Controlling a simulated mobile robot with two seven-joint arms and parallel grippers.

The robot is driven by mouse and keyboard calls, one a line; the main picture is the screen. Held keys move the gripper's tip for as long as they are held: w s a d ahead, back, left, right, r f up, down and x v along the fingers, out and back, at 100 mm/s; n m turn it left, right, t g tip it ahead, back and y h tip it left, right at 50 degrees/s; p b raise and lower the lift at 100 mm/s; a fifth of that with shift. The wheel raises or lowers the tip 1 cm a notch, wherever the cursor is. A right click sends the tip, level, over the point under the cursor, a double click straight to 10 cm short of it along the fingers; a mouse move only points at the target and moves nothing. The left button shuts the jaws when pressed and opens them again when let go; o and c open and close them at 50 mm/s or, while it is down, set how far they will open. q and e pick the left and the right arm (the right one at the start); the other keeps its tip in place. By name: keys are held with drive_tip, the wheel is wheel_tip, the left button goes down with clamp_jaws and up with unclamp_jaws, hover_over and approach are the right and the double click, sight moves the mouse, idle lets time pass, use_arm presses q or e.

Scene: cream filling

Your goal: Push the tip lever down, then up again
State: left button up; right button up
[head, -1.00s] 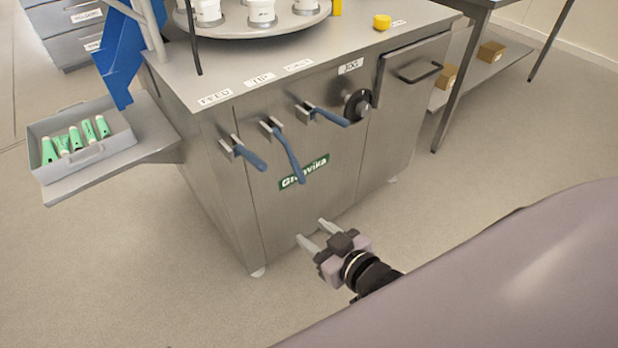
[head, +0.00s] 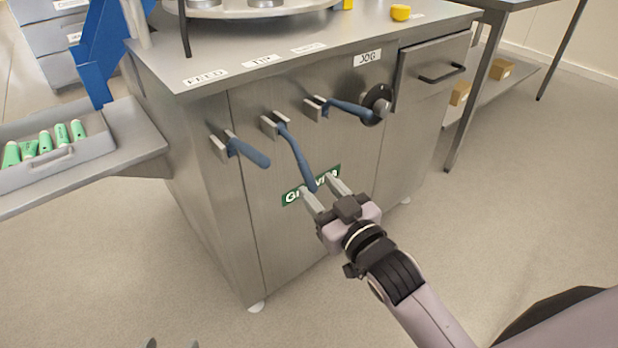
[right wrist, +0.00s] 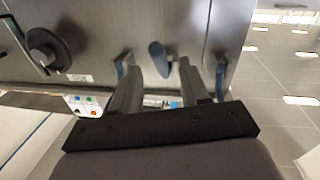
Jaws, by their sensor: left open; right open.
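The tip lever (head: 296,158), a blue handle on a bracket under the TIP label (head: 261,60), slants downward on the front of the steel machine. My right gripper (head: 325,194) is open just at the lever's lower end. In the right wrist view the blue lever end (right wrist: 157,56) shows between the two fingers; I cannot tell whether they touch it. The tips of my left gripper (head: 172,345) just show at the bottom edge, apart and far from the levers.
The feed lever (head: 248,152) is left of the tip lever, and another blue lever (head: 350,108) is right of it, beside the jog knob (head: 377,101). A tray (head: 88,151) of green tubes stands on a side shelf. The floor in front is clear.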

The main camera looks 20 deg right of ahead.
sight(311, 180)
drive_tip(key=shift+w+a+b, duration=0.25)
drive_tip(key=shift+w+b, duration=0.05)
drive_tip(key=shift+w, duration=1)
drive_tip(key=shift+w+a+b, duration=0.25)
drive_tip(key=shift+w+b, duration=0.05)
drive_tip(key=shift+w, duration=1)
clamp_jaws()
